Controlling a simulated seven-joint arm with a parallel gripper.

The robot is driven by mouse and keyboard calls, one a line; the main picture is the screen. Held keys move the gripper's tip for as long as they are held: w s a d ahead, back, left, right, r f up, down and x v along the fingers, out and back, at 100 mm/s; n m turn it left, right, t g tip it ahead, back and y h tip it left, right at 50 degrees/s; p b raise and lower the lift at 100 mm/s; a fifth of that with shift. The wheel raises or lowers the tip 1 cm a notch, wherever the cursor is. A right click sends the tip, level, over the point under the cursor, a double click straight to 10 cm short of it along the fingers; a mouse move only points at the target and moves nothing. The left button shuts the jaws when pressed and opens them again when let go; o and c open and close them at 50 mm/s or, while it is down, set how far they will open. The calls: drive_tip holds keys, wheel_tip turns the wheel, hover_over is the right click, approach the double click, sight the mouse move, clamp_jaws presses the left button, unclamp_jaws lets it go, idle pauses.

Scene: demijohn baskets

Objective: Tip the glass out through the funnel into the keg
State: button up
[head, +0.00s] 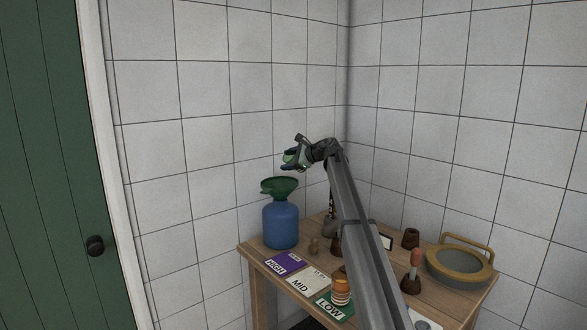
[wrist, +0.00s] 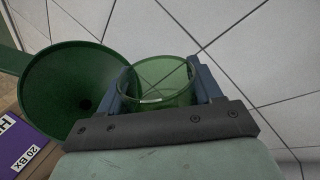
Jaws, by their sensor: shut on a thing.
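The keg (head: 281,225) is a blue, rounded vessel standing at the table's left back corner. A dark green funnel (head: 279,187) sits in its top, and the wide funnel mouth shows at the left in the wrist view (wrist: 62,88). My gripper (head: 292,158) is raised above the funnel and slightly to its right, shut on a green see-through glass (wrist: 166,80). The glass sits between both fingers in the wrist view, beside the funnel's rim. Its contents and its exact tilt cannot be made out.
Cards marked HIGH (head: 284,263), MID (head: 307,285) and LOW (head: 335,305) lie along the table's front. An orange-banded jar (head: 341,290) stands on the LOW card. A brass-rimmed basin (head: 460,262) is at the right. My arm hides the table's middle; tiled walls stand close behind.

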drive_tip(key=shift+r+m+y, duration=0.3)
drive_tip(key=shift+r+m, duration=0.1)
drive_tip(key=shift+r, duration=0.1)
drive_tip(key=m+y, duration=0.1)
drive_tip(key=m, duration=0.1)
drive_tip(key=shift+r+m+y, duration=0.4)
drive_tip(key=shift+s+g, duration=0.1)
drive_tip(key=shift+g, duration=0.3)
drive_tip(key=m+y, duration=0.2)
drive_tip(key=m, duration=0.1)
drive_tip(key=shift+s+a, duration=0.15)
drive_tip(key=shift+a, duration=0.1)
drive_tip(key=shift+m+t, duration=0.3)
drive_tip(key=shift+m, duration=0.1)
